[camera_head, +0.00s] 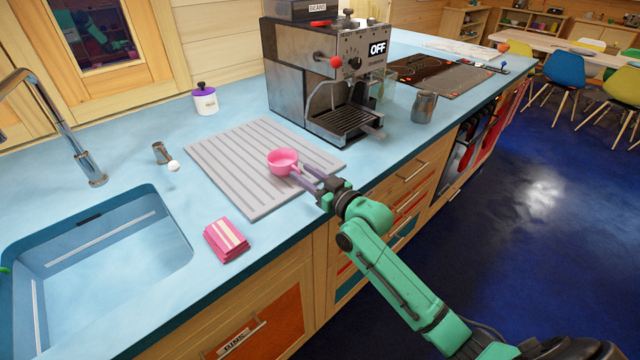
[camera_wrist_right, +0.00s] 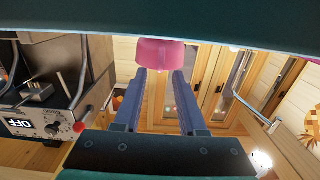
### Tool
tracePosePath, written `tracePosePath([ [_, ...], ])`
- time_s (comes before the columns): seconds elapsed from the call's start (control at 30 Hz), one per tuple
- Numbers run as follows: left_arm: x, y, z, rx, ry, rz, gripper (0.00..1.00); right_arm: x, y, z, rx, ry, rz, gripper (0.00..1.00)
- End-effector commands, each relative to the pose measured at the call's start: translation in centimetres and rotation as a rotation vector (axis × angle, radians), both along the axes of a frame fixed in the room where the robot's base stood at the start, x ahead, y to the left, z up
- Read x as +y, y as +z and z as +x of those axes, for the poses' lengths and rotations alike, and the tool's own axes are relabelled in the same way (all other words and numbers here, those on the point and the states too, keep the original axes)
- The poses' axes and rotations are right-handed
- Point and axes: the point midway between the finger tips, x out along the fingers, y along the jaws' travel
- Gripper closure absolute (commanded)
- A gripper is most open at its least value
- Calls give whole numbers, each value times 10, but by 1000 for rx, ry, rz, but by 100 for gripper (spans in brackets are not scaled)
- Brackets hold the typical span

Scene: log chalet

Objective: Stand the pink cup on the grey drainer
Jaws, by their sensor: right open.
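The pink cup (camera_head: 283,160) is upright, mouth up, over the right part of the grey ribbed drainer (camera_head: 225,165) and appears to stand on it. My right gripper (camera_head: 296,176) reaches in from the right, low over the drainer's front right edge, with its open fingers at the cup's near side. In the right wrist view the cup (camera_wrist_right: 157,54) shows at the tips of the two fingers (camera_wrist_right: 159,75). The exact contact between fingers and cup is hidden. My left gripper is not in view.
A coffee machine (camera_head: 318,85) stands behind and right of the drainer. A sink (camera_head: 95,260) lies left, with pink sponges or cloths (camera_head: 226,240) near the front edge.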

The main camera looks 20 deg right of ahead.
Motion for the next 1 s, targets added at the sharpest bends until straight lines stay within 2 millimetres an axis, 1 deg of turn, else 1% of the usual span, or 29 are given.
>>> tracePosePath([
  [0.2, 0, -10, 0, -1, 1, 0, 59, -22, -4, -55, 4, 1, -4, 60],
  [0.3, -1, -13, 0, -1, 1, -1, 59, -30, -2, -77, 3, 2, -3, 60],
  [0.4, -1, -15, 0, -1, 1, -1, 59, -36, -1, -90, 2, 0, -3, 60],
  [0.53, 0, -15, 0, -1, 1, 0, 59, -38, 1, -97, 0, 1, -1, 60],
  [0.93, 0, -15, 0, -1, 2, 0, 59, -39, 2, -97, 0, 1, -1, 60],
  [1.0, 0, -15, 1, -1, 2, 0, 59, -37, -3, -98, 18, -1, -7, 60],
])
